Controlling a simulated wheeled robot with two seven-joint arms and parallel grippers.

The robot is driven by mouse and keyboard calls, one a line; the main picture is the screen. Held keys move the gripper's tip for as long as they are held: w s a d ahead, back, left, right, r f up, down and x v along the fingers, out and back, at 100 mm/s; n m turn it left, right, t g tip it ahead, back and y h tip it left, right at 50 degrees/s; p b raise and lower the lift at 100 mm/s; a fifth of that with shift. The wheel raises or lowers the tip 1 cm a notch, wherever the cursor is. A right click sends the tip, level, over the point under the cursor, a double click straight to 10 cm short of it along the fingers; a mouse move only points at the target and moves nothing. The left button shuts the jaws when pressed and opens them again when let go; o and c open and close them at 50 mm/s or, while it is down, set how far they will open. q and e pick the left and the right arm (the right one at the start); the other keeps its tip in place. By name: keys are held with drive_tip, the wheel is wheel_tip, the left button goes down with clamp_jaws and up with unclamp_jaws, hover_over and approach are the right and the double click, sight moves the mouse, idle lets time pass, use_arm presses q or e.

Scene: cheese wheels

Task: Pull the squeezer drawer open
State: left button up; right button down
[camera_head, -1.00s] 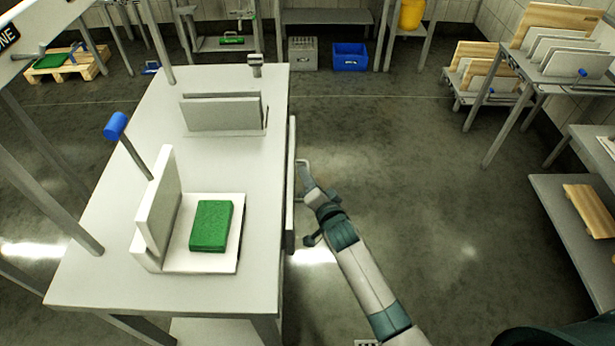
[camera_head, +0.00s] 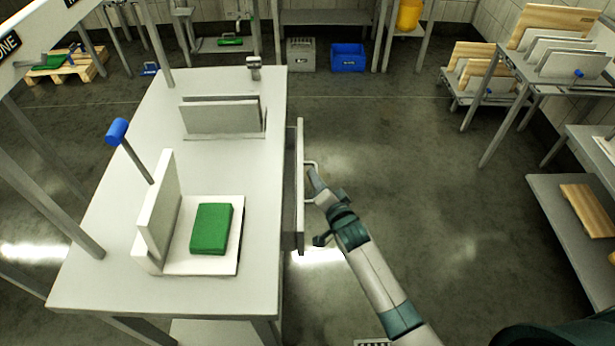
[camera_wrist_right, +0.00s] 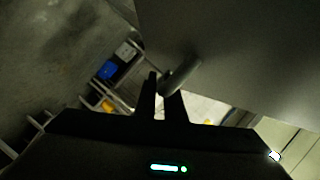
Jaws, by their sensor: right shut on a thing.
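The squeezer drawer (camera_head: 300,190) is on the right side of the grey table, its front panel standing slightly out from the table's edge with a narrow gap behind it. Its handle (camera_head: 311,165) is a light bar on the outer face; it also shows in the right wrist view (camera_wrist_right: 182,76). My right gripper (camera_head: 314,178) is shut on the handle, its arm reaching in from the lower right. In the right wrist view the two dark fingers (camera_wrist_right: 163,95) are at the bar. My left gripper is not in view.
The table (camera_head: 110,285) carries a squeezer with a blue-ended lever (camera_head: 116,131), an upright plate and a green block (camera_head: 211,229). Open floor (camera_head: 430,200) lies right of the drawer. Shelves with boards (camera_head: 560,60) stand at the far right.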

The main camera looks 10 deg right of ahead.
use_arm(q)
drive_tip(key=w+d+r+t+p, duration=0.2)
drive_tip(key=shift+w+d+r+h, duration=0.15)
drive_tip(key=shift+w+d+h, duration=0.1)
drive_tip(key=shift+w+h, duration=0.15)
use_arm(e)
drive_tip(key=s+d, duration=0.2)
drive_tip(key=d, duration=1)
drive_tip(key=s+d, duration=0.3)
drive_tip(key=d, duration=0.9)
drive_tip(key=shift+d, duration=0.4)
drive_tip(key=c, duration=2.1)
unclamp_jaws()
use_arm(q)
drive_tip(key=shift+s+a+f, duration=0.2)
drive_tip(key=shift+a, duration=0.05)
use_arm(e)
drive_tip(key=v, duration=1.7)
drive_tip(key=shift+s+r, duration=0.1)
drive_tip(key=shift+s, duration=0.1)
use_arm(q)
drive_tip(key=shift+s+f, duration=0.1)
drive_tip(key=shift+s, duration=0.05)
